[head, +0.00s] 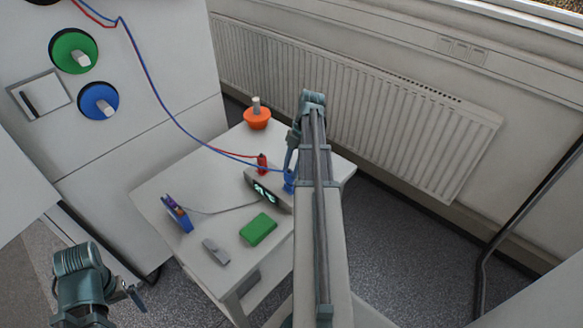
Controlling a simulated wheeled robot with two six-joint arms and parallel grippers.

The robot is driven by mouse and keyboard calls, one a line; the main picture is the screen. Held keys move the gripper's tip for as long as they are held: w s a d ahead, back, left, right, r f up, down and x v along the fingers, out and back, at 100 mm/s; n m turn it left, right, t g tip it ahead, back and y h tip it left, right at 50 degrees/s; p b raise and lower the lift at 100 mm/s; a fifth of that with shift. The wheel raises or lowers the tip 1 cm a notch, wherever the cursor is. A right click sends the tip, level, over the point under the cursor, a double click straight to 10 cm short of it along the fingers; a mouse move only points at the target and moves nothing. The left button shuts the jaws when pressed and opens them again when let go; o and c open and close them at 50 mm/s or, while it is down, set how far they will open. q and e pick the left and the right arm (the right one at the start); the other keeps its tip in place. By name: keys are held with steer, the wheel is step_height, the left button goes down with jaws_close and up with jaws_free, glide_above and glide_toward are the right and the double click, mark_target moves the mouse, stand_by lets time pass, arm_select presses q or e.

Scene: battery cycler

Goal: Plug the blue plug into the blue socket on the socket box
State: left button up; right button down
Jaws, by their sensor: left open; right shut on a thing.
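My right gripper (290,162) reaches down at the table's right side and is shut on the blue plug (289,181). A blue cable runs from the plug up to the left. The plug is at or just beside the right end of a grey box with a lit display (265,188), which looks like the socket box. The blue socket cannot be made out, and I cannot tell whether the plug is seated. A red plug (262,163) with a red cable stands upright behind the box. My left gripper (133,296) is open and empty, low at the left, away from the table.
The cables come from the white cabinet (150,70) at left. A radiator (350,100) stands behind.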

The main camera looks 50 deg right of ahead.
steer(key=shift+f+b, duration=0.75)
steer(key=shift+b, duration=0.05)
stand_by(0.4)
steer(key=shift+c, duration=2.3)
jaws_free()
steer(key=shift+r, duration=0.15)
steer(key=p+v, duration=1.3)
steer(key=shift+d+r, duration=0.2)
steer(key=shift+f, duration=0.15)
